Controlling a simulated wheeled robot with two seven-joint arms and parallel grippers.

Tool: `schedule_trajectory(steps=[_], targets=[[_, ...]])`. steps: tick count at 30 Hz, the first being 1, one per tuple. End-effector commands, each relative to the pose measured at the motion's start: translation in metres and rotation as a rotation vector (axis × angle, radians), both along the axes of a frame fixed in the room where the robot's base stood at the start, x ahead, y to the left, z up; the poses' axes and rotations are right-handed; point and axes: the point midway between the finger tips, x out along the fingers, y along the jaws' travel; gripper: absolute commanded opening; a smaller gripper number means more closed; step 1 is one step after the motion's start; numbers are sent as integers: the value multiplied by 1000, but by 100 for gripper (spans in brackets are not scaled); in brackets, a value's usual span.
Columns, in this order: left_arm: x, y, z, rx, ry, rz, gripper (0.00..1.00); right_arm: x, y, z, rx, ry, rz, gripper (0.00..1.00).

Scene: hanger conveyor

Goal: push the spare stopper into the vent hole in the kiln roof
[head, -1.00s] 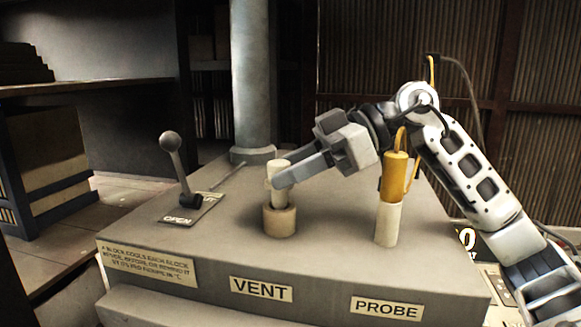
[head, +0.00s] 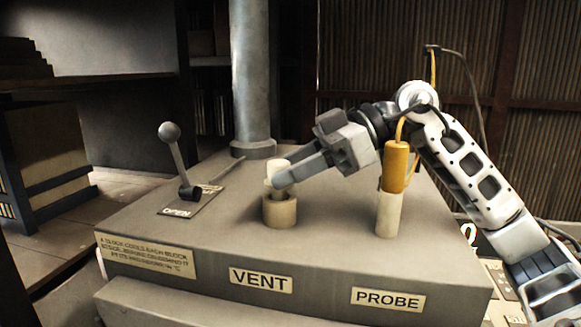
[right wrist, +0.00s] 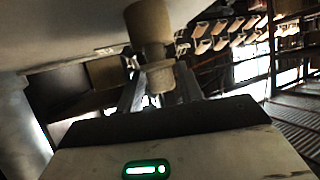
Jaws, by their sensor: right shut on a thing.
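The cream stopper (head: 277,166) is upright between the fingers of my right gripper (head: 283,178), which is shut on it. Its lower part is at the mouth of the tan vent collar (head: 280,212), in line with it. How deep it sits is hidden by the fingers and rim. In the right wrist view the stopper (right wrist: 159,76) shows between the two fingers, with the collar (right wrist: 150,22) just beyond it. The collar stands on the kiln roof (head: 330,225), behind the VENT label (head: 261,280). My left gripper is not in view.
A yellow-handled probe (head: 396,167) in a pale sleeve (head: 388,214) stands right of the collar, close to my right arm. A ball-topped lever (head: 176,155) by the OPEN label stands left. A grey flue pipe (head: 252,75) rises behind. The roof between them is bare.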

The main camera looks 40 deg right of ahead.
Motion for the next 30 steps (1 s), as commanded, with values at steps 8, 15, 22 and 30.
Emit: schedule_trajectory(steps=[8,15,22,30], targets=[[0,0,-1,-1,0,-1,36,0,0,0,0,0,0,14],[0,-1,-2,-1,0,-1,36,0,0,-2,0,0,-1,14],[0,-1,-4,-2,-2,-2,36,0,0,-5,0,0,-1,14],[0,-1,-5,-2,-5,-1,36,0,0,-10,-1,-1,0,14]])
